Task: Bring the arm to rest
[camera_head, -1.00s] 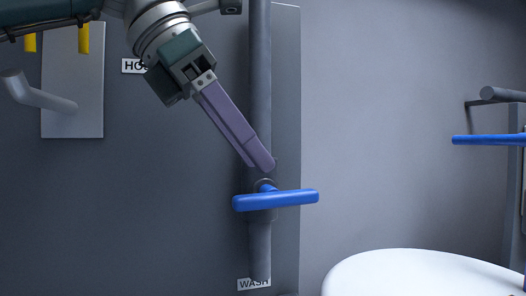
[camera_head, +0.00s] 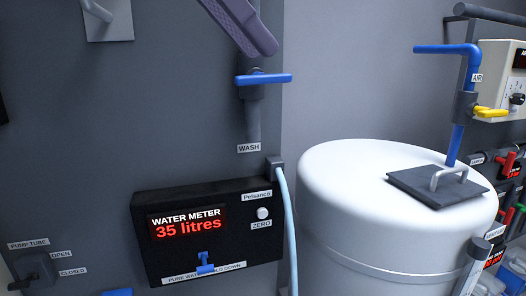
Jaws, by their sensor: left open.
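My left gripper (camera_head: 243,27) shows at the top of the head view, only its purple fingers in sight; the rest of the arm is cut off by the top edge. The fingers point down and right, just above the blue wash valve handle (camera_head: 263,79), and look clear of it. The handle lies crosswise on the grey vertical pipe (camera_head: 253,123), above the WASH label (camera_head: 249,148). Nothing shows held in the fingers. My right gripper is not in view.
A black water meter box (camera_head: 169,268) reads 35 litres, with a light blue hose (camera_head: 284,190) beside it. A white tank (camera_head: 352,165) with a dark square lid (camera_head: 408,184) stands at right. Blue pipework (camera_head: 457,140) with a yellow handle (camera_head: 491,113) and panels are at far right.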

